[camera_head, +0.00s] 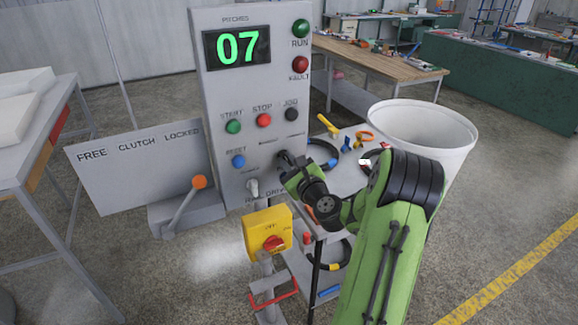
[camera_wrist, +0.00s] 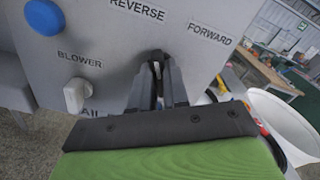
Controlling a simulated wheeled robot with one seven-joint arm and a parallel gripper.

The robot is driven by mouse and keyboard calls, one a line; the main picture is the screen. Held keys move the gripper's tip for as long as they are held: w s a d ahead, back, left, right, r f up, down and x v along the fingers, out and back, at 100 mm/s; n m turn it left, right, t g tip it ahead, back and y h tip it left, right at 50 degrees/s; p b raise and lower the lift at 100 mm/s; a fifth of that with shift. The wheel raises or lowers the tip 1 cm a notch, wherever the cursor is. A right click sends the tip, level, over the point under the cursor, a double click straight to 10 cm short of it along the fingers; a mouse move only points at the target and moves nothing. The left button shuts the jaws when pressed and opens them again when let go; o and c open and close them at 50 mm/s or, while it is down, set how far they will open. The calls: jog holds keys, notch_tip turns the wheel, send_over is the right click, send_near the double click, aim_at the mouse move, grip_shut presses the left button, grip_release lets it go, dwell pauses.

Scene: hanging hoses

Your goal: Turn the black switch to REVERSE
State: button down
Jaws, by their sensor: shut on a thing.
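The black switch (camera_wrist: 157,58) is on the grey control panel, below the REVERSE label (camera_wrist: 137,9) and to the left of the FORWARD label (camera_wrist: 209,32) in the wrist view. My gripper (camera_wrist: 160,72) is at the panel face with its fingers shut on the switch. The fingers cover much of the switch, so I cannot tell which label it points to. In the head view my gripper (camera_head: 283,161) reaches the lower right of the panel (camera_head: 215,90) and largely hides the switch.
The white BLOWER knob (camera_wrist: 75,95) and blue RESET button (camera_wrist: 44,16) are left of my gripper. A yellow box with a red knob (camera_head: 267,231) stands below. A lever with an orange ball (camera_head: 199,182) is at left, a white bin (camera_head: 425,125) at right.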

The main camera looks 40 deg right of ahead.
jog(key=shift+n+b, duration=0.8)
jog(key=shift+n, duration=0.7)
jog(key=c, duration=1.1)
grip_release()
jog(key=b+v, duration=0.8)
jog(key=v, duration=0.8)
jog(key=shift+w, duration=0.1)
